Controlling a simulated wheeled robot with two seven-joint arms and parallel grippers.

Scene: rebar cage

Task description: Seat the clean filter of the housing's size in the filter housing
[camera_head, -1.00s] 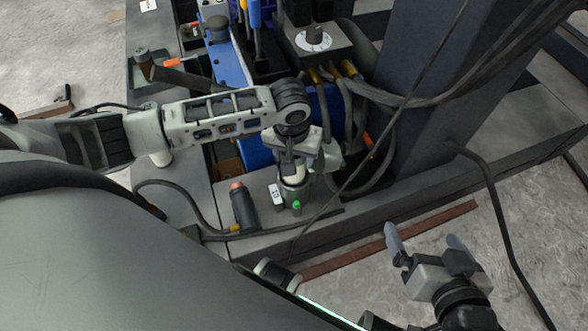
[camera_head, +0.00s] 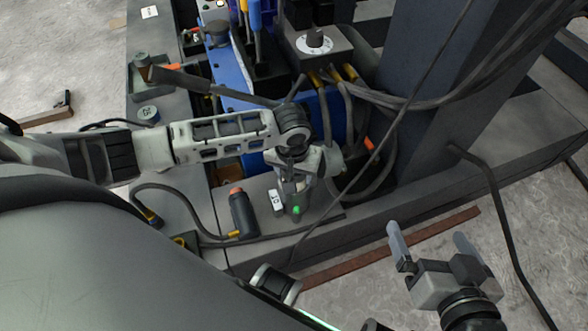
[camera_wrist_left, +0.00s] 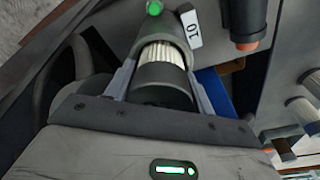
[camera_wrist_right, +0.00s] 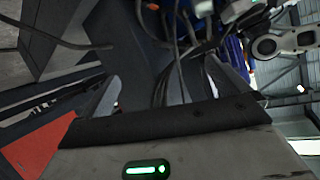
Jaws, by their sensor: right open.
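The filter housing (camera_wrist_left: 158,28) is a dark round cup with a green knob on its side; in the head view it stands on the grey deck below my left gripper (camera_head: 296,178). A filter with white pleats (camera_wrist_left: 163,54) and a dark end cap is in line with the housing, its far end inside the rim; a band of pleats still shows. My left gripper's fingers flank the cap and are shut on it. A label reading "10" (camera_wrist_left: 191,29) stands beside the housing. My right gripper (camera_head: 428,236) is open and empty over the floor at lower right.
A dark cylinder with an orange end (camera_head: 241,212) lies beside the housing. A thick column (camera_head: 435,85) with hanging cables stands to the right. A dial box (camera_head: 314,45) and blue rack are behind.

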